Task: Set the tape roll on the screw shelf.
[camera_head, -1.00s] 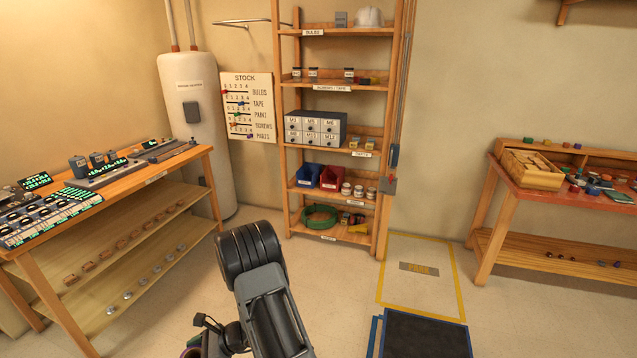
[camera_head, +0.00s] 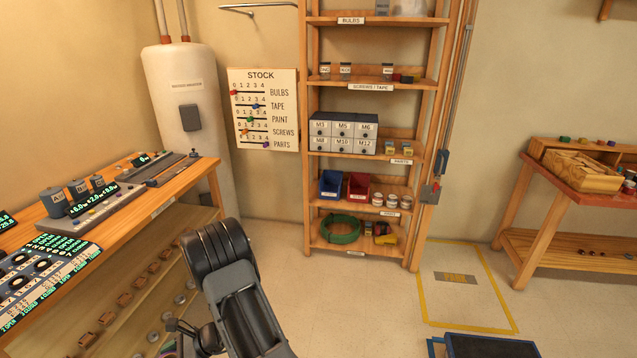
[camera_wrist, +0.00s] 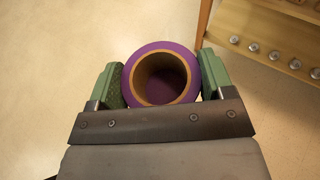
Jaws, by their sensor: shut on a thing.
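In the wrist view, my gripper (camera_wrist: 161,80) is shut on a purple tape roll (camera_wrist: 160,51) with a tan core, its green finger pads touching both sides. The roll's hollow faces the camera. In the head view my arm is at the lower left of centre, and the gripper and roll are mostly hidden at the bottom edge. The screw shelf (camera_head: 420,86), labelled "SCREWS / TAPE", is the second board from the top of the wooden rack.
A wooden bench (camera_head: 190,180) with control panels stands at the left. A stock board (camera_head: 262,110) hangs beside the rack. A drawer cabinet (camera_head: 342,132) sits on the shelf below. A workbench (camera_head: 570,180) is at the right. The floor before the rack (camera_head: 340,300) is clear.

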